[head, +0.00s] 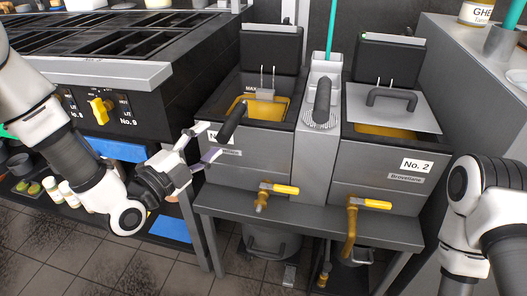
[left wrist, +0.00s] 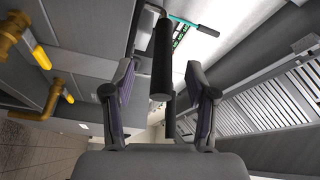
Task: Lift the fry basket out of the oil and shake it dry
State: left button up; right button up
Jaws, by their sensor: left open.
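The fry basket is mostly hidden inside the left fryer (head: 215,165); its metal hooks (head: 267,84) show above the yellow oil (head: 262,108). Its black handle (head: 232,121) sticks out over the fryer's front rim. My left gripper (head: 202,144) is open just in front of the fryer, close to the handle's near end. In the left wrist view the black handle (left wrist: 162,62) lies between the two open fingers, with room on both sides. I cannot tell how deep it reaches between them. My right gripper is out of view; only part of my right arm shows.
The right fryer (head: 375,170), marked No. 2, has a grey lid (head: 395,108) with a black handle. A narrow column (head: 317,150) with a second black handle stands between the fryers. Yellow valve levers (head: 280,188) stick out below. A grill range (head: 75,50) is at left.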

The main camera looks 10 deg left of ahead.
aim_at(229, 121)
pick_arm(q)
jog(key=x, duration=0.4)
jog(key=b+x, duration=0.1)
jog(key=x, duration=0.3)
jog(key=shift+r, duration=0.25)
jog(key=shift+s+a, duration=0.1)
grip_shut()
